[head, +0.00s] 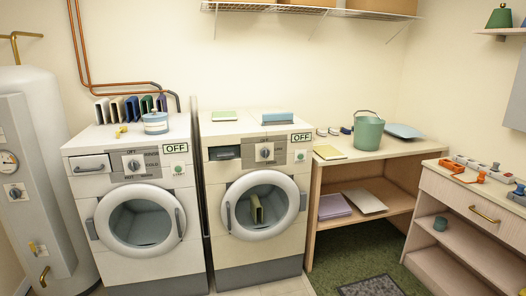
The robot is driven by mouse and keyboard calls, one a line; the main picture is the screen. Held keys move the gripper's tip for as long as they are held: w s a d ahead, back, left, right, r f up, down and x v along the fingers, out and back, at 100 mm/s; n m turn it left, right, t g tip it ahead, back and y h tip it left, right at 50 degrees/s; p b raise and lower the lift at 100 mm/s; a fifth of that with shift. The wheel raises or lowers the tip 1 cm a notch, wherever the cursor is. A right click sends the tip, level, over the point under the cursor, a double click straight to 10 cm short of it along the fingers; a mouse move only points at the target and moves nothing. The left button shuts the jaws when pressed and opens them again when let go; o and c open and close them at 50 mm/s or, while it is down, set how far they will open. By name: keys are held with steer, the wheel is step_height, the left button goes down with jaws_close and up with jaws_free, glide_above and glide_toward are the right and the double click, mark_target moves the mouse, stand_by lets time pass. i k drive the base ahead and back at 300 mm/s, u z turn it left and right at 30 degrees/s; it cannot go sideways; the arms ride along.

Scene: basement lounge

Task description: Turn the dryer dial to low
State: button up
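Two white front-loading machines stand side by side in the head view. The left machine (85,205) has a dial (133,165) with small labels around it that seem to read off, cold and hot. The right machine (232,258), which looks like the dryer, has a round dial (264,152) on a grey panel. Its labels and exact pointer direction are too small to read. An OFF sign (302,137) shows at its upper right. Its round door (232,215) is closed, with a beige object (257,210) behind the glass. My gripper is not in view.
A wooden table (385,147) with a green bucket (368,132) stands right of the machines. A drawer cabinet (450,190) with small items is at far right. A white tank (45,150) stands at left. A dark mat (370,286) lies on the floor.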

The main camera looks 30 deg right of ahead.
mark_target(265, 152)
steer(key=i, duration=0.9)
steer(key=u, duration=0.15)
